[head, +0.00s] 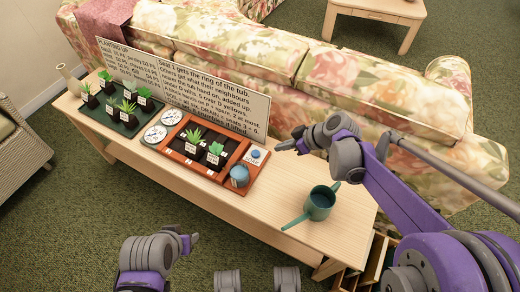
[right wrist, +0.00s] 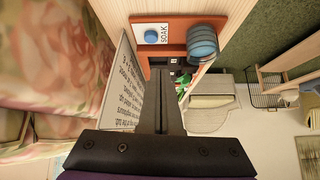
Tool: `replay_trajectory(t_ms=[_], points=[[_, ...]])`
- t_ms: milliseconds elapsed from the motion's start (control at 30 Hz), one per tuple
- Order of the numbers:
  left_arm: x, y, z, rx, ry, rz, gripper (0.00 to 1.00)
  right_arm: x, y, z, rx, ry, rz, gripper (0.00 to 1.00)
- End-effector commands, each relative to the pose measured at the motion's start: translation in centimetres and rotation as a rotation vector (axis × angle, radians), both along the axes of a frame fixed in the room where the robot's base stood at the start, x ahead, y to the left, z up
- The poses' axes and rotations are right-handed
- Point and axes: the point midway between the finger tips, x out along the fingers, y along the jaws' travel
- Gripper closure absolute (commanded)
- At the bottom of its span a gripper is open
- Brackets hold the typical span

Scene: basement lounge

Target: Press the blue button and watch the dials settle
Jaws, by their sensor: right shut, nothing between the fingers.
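The blue button (head: 255,154) sits on a white label at the right end of an orange-brown tray (head: 217,184). In the right wrist view the button (right wrist: 151,36) stands on a label reading SOAK. Two white round dials (head: 156,133) (head: 171,117) lie at the tray's left end; their pointers are too small to read. My right gripper (head: 279,147) is shut and empty, its tips just right of the button in the head view. In the right wrist view its fingers (right wrist: 161,76) point toward the tray, below the button in the picture. My left gripper (head: 192,239) is low, in front of the table; its jaws are unclear.
A ribbed blue pot (head: 239,176) stands beside the button. The tray holds several labelled plants; more stand on a dark green tray (head: 110,115). A teal watering can (head: 318,203) stands on the table's right. A text board (head: 185,85) and floral sofa (head: 330,75) are behind.

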Motion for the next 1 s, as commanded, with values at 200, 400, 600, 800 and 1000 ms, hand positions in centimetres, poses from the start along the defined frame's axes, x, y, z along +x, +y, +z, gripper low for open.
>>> replay_trajectory(t_ms=[200,400,600,800,1000], points=[[0.0,0.0,0.3,0.0,-0.001,0.0,0.5,2.8,0.3,-0.5,0.028,-0.078,0.083,1.0],[0.0,0.0,0.3,0.0,-0.001,0.0,0.5,3.1,0.4,-0.6,0.031,-0.089,0.097,1.0],[0.0,0.0,0.3,0.0,-0.001,0.0,0.5,3.1,0.4,-0.6,0.03,-0.089,0.095,1.0],[0.0,0.0,-0.3,0.0,0.001,0.0,0.5,3.6,1.3,-1.7,0.031,-0.088,0.097,1.0],[0.2,0.0,-1.6,0.0,0.005,0.0,0.5,5.0,3.8,-4.6,0.031,-0.087,0.097,1.0]])
